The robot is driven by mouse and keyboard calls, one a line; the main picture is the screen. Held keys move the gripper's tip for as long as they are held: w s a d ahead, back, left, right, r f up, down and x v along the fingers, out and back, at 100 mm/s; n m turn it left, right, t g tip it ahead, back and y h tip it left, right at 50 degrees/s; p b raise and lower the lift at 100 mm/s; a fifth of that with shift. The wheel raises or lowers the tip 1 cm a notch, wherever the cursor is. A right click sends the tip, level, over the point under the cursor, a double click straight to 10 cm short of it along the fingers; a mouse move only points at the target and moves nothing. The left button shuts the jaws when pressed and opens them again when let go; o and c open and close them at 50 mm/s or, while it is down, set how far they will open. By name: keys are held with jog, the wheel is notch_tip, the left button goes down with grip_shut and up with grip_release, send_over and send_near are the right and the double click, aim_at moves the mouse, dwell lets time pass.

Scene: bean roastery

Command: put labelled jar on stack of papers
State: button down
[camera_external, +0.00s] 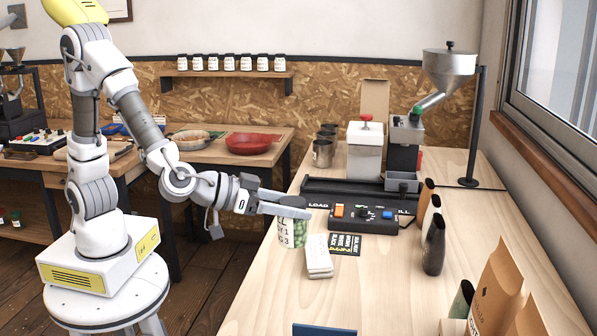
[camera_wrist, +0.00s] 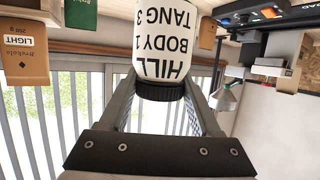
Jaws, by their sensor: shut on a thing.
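The labelled jar (camera_external: 291,232) has a dark lid, a white label with black text and green contents. In the external view it is upright at the left edge of the wooden table. My gripper (camera_external: 287,207) is shut on it near the lid. The wrist view shows the jar (camera_wrist: 165,50) upside down in the picture, with its lid between the two fingers of my gripper (camera_wrist: 160,95). The stack of papers (camera_external: 319,262) is a small white pile lying on the table just right of the jar. Whether the jar's base touches the table is unclear.
A dark card (camera_external: 345,244) lies beside the papers. The table's front middle is clear, apart from a blue object (camera_external: 323,330).

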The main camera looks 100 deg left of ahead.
jog(key=shift+w+a+f+n+g+y+b, duration=0.4)
jog(key=shift+a+f+b, duration=0.6)
jog(key=shift+a+f, duration=1.15)
jog(key=shift+w+a+f+n+g+y+b, duration=0.2)
jog(key=shift+w+a+f+b, duration=0.7)
jog(key=shift+a, duration=2.1)
jog(key=shift+w+a+f+n+g+y+b, duration=0.1)
jog(key=shift+w+a+f+n+y+b, duration=0.25)
jog(key=shift+a+f+b, duration=1.35)
jog(key=shift+s+a+f+p, duration=0.1)
jog(key=shift+a+f+p, duration=0.2)
jog(key=shift+a+p, duration=0.5)
jog(key=shift+a+f+b, duration=0.1)
jog(key=shift+f+b, duration=0.4)
jog(key=shift+c, duration=0.5)
grip_release()
